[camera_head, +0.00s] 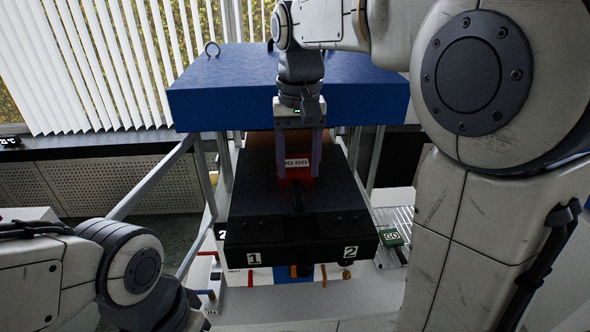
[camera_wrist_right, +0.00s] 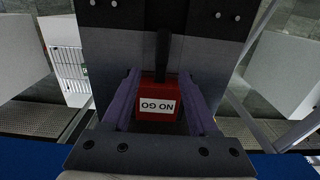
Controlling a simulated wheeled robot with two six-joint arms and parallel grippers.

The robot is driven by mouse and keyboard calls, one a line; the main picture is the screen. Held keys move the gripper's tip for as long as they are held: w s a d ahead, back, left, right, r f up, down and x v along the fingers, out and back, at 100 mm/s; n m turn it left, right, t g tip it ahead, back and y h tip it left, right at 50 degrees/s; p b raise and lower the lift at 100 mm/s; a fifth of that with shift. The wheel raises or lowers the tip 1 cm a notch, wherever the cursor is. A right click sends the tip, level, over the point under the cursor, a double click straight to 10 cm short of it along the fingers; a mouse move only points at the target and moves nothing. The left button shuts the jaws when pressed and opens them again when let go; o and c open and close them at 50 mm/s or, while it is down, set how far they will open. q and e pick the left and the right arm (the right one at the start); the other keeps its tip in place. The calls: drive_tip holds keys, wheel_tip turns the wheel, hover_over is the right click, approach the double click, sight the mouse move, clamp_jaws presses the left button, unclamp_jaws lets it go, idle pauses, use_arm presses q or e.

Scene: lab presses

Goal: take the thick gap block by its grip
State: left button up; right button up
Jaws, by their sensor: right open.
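A red block labelled NO GO (camera_head: 304,182) lies on the black platen (camera_head: 247,217) of the press, with a black grip (camera_head: 297,198) pointing to the front. Which one is the thick gap block I cannot tell by size. My right gripper (camera_head: 298,176) is open, its purple fingers on either side of the red block. In the right wrist view the red block (camera_wrist_right: 158,90) shows between the fingers, its black grip (camera_wrist_right: 162,52) beyond the fingertips. My left gripper is out of view.
The press's blue upper block (camera_head: 220,100) overhangs the platen, with slanted grey struts (camera_head: 155,180) at its sides. The platen's front carries labels 1 and 2. Coloured fittings show below it. The wire rack (camera_head: 392,217) is at the right.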

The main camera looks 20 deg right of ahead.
sight(297, 188)
drive_tip(key=f, duration=0.1)
drive_tip(key=f+p, duration=0.1)
drive_tip(key=f, duration=0.1)
drive_tip(key=shift+w+a+f+p, duration=0.1)
drive_tip(key=shift+w+f+p, duration=0.1)
drive_tip(key=shift+f+p, duration=0.1)
drive_tip(key=shift+f, duration=0.6)
clamp_jaws()
drive_tip(key=shift+r, duration=0.15)
